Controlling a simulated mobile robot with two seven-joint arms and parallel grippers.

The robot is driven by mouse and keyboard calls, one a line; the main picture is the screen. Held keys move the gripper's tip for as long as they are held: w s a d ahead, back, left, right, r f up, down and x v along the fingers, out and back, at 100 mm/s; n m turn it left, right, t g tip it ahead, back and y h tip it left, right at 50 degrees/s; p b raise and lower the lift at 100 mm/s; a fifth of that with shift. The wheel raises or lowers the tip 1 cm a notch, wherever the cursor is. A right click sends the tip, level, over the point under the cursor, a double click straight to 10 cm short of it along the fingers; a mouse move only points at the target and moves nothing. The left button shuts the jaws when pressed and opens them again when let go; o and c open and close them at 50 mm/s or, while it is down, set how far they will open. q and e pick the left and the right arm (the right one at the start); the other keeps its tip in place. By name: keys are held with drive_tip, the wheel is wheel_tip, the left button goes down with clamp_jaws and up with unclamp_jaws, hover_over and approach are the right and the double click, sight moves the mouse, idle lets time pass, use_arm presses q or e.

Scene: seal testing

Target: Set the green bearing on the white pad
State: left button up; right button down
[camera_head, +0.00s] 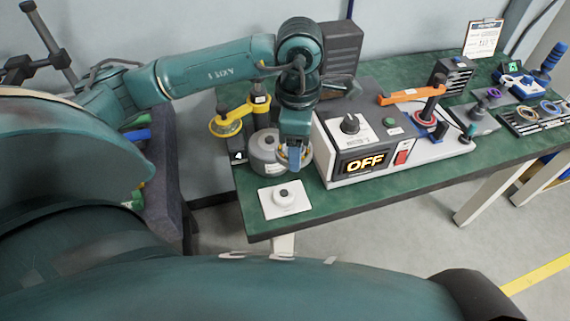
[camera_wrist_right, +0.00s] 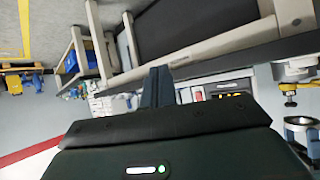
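My left gripper (camera_head: 293,164) points down just behind the pad, beside a grey round pot (camera_head: 264,150). A pale tan ring-like part shows around its blue fingertips; whether they grip it is not clear. I cannot make out a green bearing for certain. My right gripper (camera_wrist_right: 158,86) has its fingers together, with nothing visible between them.
A grey control box (camera_head: 345,140) with a knob and an "OFF" display stands right of my left gripper. A yellow part (camera_head: 235,115) stands behind the pot. Tools and rings (camera_head: 493,93) fill the bench's right side. Bare bench surrounds the pad.

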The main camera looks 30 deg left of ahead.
sight(285, 161)
use_arm(q)
drive_tip(key=f+n+b, duration=0.1)
drive_tip(key=f+n, duration=0.1)
drive_tip(key=n, duration=0.3)
drive_tip(key=a+f+n, duration=0.1)
drive_tip(key=f+n, duration=0.1)
drive_tip(key=n, duration=0.3)
drive_tip(key=a+f+n+b, duration=0.1)
drive_tip(key=f+n, duration=0.1)
drive_tip(key=n, duration=0.3)
drive_tip(key=shift+s+a+b, duration=0.1)
drive_tip(key=shift+s+b, duration=0.25)
drive_tip(key=shift+s, duration=0.05)
drive_tip(key=shift+f+n+b, duration=0.3)
drive_tip(key=shift+f+b, duration=0.25)
drive_tip(key=shift+f, duration=0.2)
drive_tip(key=shift+f+b, duration=0.9)
drive_tip(key=shift+f, duration=0.4)
use_arm(e)
drive_tip(key=shift+w+a+f+t+y, duration=0.1)
drive_tip(key=shift+a+f+t+y, duration=0.2)
drive_tip(key=shift+f, duration=0.2)
drive_tip(key=shift+w+a+f+t+y, duration=0.1)
drive_tip(key=shift+a+f+y, duration=0.1)
drive_tip(key=shift+a+f, duration=0.25)
drive_tip(key=shift+w+d, duration=0.1)
drive_tip(key=shift+d, duration=0.05)
